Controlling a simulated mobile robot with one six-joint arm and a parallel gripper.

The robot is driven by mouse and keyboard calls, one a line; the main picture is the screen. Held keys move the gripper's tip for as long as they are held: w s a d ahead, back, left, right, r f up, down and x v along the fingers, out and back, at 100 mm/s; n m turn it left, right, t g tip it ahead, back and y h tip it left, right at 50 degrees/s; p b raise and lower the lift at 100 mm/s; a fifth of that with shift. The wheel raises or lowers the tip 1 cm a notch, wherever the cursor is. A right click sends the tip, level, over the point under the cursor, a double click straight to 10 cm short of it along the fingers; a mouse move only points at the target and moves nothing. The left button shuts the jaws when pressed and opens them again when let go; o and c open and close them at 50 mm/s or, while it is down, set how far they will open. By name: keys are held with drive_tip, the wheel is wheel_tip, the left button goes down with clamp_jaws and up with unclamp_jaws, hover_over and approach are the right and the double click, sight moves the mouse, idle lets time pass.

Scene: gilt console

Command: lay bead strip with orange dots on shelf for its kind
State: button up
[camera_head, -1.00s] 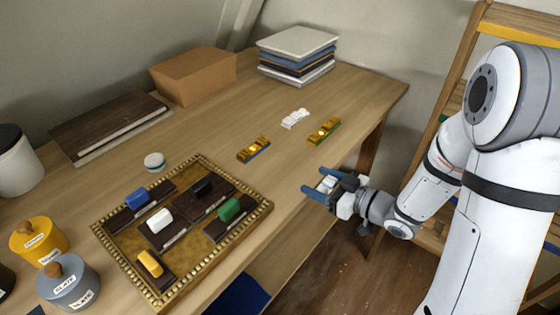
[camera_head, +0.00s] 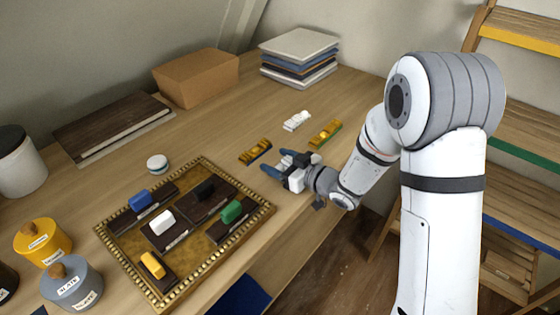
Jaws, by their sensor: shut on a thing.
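My gripper (camera_head: 280,164), with blue fingers, is over the front part of the table, just in front of a gold strip with a bluish lower edge (camera_head: 256,151). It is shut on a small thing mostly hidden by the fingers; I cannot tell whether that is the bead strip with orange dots. A white strip (camera_head: 296,121) and a gold strip with a greenish lower edge (camera_head: 325,132) lie farther back. Dots on the strips are too small to make out. A wooden rack at right has shelves with a yellow edge (camera_head: 520,37), a green edge (camera_head: 524,156) and a blue edge (camera_head: 520,226).
A gilt beaded tray (camera_head: 228,247) holds dark blocks with coloured pieces. A round tin (camera_head: 157,164), a cardboard box (camera_head: 196,77), a stack of books (camera_head: 299,55), a dark board (camera_head: 114,128) and lidded jars (camera_head: 72,285) stand around.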

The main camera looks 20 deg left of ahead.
drive_tip(key=shift+f+b, duration=0.3)
drive_tip(key=shift+b, duration=0.05)
drive_tip(key=o, duration=1.1)
drive_tip(key=shift+r, duration=0.1)
drive_tip(key=shift+c, duration=0.2)
drive_tip(key=shift+p, duration=0.3)
